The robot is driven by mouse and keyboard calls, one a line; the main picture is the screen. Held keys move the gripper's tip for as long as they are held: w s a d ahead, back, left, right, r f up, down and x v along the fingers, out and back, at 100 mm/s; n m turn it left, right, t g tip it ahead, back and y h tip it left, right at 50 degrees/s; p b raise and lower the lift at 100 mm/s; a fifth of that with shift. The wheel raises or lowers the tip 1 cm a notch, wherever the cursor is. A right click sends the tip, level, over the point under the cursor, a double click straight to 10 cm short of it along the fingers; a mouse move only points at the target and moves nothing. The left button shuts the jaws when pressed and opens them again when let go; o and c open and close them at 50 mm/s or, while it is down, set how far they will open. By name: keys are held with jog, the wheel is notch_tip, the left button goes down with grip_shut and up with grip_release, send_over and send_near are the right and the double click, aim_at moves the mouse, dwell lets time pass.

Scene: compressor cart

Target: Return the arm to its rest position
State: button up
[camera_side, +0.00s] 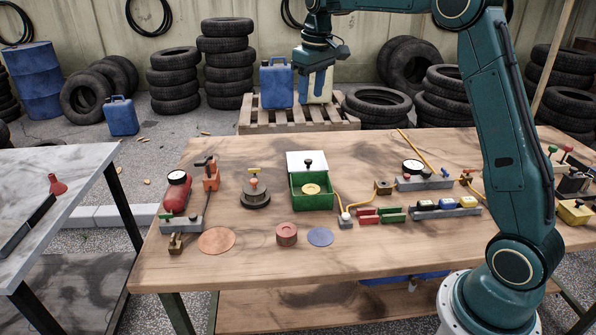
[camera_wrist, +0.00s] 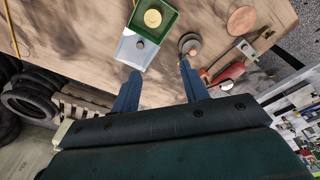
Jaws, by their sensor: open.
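My gripper (camera_side: 318,88) hangs high above the back edge of the wooden workbench (camera_side: 350,265) in the side view, pointing down with its blue fingers parted. In the wrist view the two fingers (camera_wrist: 158,84) are spread apart with nothing between them. Below the gripper, a green box (camera_side: 313,200) with a yellow disc inside and a white lid panel with a black knob stands on the bench. The box also shows in the wrist view (camera_wrist: 172,22). The gripper is well clear of it and touches nothing.
A red cylinder with a gauge (camera_side: 177,192) and a dark round piece with an orange knob (camera_side: 255,197) stand left of the box. Colored blocks (camera_side: 447,208) sit to the right. Behind are a pallet (camera_side: 290,122), jugs and tire stacks (camera_side: 226,62). Air around the gripper is free.

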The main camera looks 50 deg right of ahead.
jog(key=s+a+r+t, duration=0.1)
jog(key=s+a+r, duration=0.3)
jog(key=s, duration=0.5)
jog(key=s+a+r+t, duration=0.1)
jog(key=s+a+r, duration=0.1)
jog(key=s+a, duration=0.5)
jog(key=s+a+f+t, duration=0.1)
jog(key=s+f, duration=0.2)
jog(key=s, duration=0.5)
jog(key=s+a+f+t, duration=0.1)
jog(key=s+f, duration=0.3)
jog(key=s, duration=0.5)
jog(key=shift+a+f, duration=0.15)
jog(key=shift+a, duration=0.45)
